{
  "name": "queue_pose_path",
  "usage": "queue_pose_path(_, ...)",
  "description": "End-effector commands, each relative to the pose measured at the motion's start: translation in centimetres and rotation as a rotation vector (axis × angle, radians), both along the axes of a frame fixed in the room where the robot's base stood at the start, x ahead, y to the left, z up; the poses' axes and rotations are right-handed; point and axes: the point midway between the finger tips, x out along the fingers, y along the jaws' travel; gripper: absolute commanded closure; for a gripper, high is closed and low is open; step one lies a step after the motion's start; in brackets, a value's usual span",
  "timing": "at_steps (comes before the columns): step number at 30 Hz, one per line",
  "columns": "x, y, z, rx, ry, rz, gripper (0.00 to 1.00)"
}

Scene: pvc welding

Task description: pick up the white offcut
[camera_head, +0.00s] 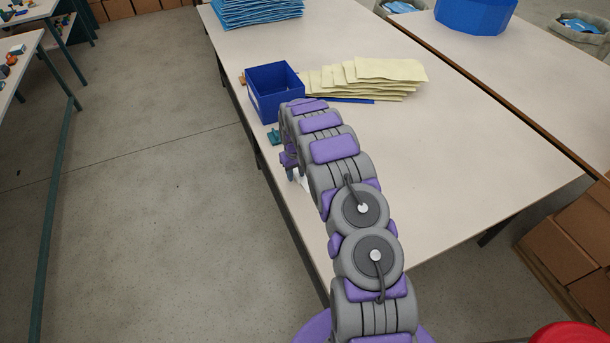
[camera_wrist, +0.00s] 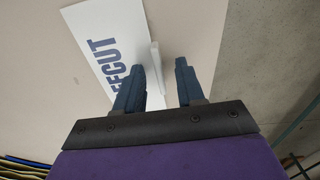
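A slim white bar, which looks like the white offcut (camera_wrist: 156,62), shows in the wrist view at the right edge of a white card (camera_wrist: 105,28) with dark blue lettering ending in "FFCUT". My gripper (camera_wrist: 159,66) is open, one dark blue finger on each side of the bar in the picture. I cannot tell whether the fingertips are level with the bar or above it; no grip on it shows. In the head view my gripper (camera_head: 290,162) is over the table's left edge. A bit of the white card (camera_head: 301,181) shows there, the rest hidden behind my arm.
A blue open box (camera_head: 274,92) stands near the table's left edge, with cream sheets (camera_head: 372,76) beside it. The table's right part (camera_head: 455,165) is clear. Floor lies beyond the left edge.

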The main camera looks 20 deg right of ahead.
Motion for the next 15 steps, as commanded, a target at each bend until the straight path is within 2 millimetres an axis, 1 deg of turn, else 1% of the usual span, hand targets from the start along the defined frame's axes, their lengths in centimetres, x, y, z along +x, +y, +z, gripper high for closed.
queue_pose_path(1, 0.0, -0.17, -0.03, 0.002, 0.0, -0.002, 0.65)
queue_pose_path(2, -0.01, -0.27, -0.05, 0.003, 0.0, -0.002, 0.67)
queue_pose_path(8, -0.02, -0.68, -0.13, 0.008, 0.0, -0.003, 0.87)
queue_pose_path(12, -0.01, -0.57, -0.1, 0.006, 0.0, -0.003, 1.0)
queue_pose_path(15, 0.0, -0.4, -0.08, 0.004, 0.0, -0.002, 1.0)
